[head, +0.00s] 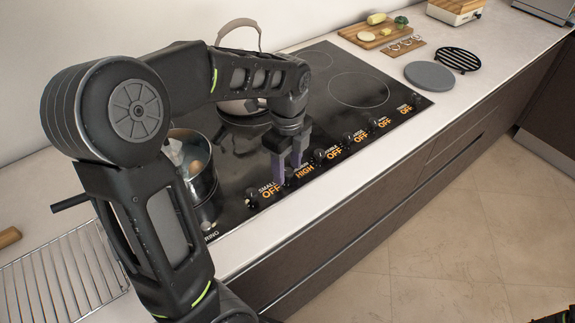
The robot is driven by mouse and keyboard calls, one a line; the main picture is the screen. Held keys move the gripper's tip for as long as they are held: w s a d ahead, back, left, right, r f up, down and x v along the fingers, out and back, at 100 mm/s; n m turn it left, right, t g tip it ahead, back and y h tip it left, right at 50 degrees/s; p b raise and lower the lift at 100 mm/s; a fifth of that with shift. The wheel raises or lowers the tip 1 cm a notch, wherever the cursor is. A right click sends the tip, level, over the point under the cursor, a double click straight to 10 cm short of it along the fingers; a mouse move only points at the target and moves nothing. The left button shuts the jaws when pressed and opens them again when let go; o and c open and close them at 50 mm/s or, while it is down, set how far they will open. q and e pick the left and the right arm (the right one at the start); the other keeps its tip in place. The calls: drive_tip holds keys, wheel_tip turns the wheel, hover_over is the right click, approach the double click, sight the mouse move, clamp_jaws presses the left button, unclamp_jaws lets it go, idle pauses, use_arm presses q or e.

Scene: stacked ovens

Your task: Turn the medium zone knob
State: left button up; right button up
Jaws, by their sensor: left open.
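The black glass cooktop (235,165) has a row of knobs along its front edge, each with a lit orange label. The label that reads HIGH (305,171) is right beside my left gripper. Its upper line is partly covered, so I cannot read the zone name in full. My left gripper (289,168) points down over the front edge, its two purple-grey fingers apart at the knob belonging to that label. The fingers mostly hide this knob, and I cannot tell whether they touch it.
The small zone knob (251,197) is to the left, labelled OFF. Another OFF knob (320,156) is close on the right. A pot with eggs (198,172) stands left of the gripper. A kettle-like handle (238,27) rises behind my arm. A wire rack (60,275) lies at left.

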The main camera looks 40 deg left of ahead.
sight(287, 171)
use_arm(q)
wheel_tip(287, 171, up, 8)
drive_tip(key=shift+f, duration=0.1)
idle(0.5)
idle(0.4)
